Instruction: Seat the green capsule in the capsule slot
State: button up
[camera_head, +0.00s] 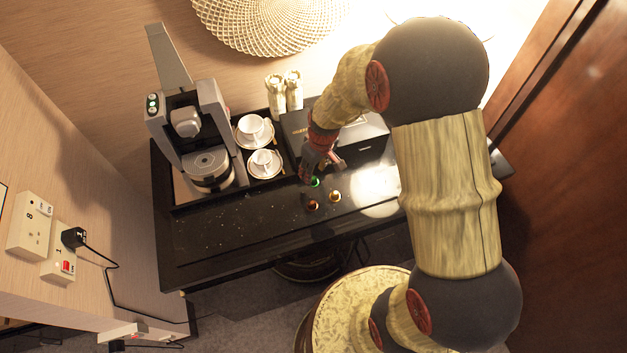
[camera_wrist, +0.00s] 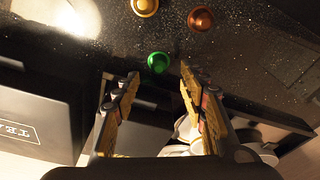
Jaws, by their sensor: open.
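The green capsule (camera_head: 315,182) sits on the black counter, close to the tip of my gripper (camera_head: 318,172). In the wrist view the green capsule (camera_wrist: 158,62) lies just beyond and between the fingertips of my gripper (camera_wrist: 157,78). The fingers are spread and hold nothing. The coffee machine (camera_head: 190,115) stands at the left of the counter with its lever (camera_head: 168,58) raised. The capsule slot itself cannot be made out clearly; it is not visible in the wrist view.
A gold capsule (camera_head: 335,196) and a brown capsule (camera_head: 313,205) stand near the green one. Cups on saucers (camera_head: 264,163) are between the machine and a black box (camera_head: 297,124). Two bottle-like items (camera_head: 276,98) stand behind. The counter's front left (camera_head: 220,235) is clear.

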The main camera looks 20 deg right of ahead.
aim_at(314, 178)
jog(key=f, duration=0.4)
jog(key=shift+w+f, duration=0.1)
jog(key=shift+w, duration=0.1)
jog(key=shift+c, duration=1)
jog(key=c, duration=0.6)
jog(key=shift+c, duration=0.2)
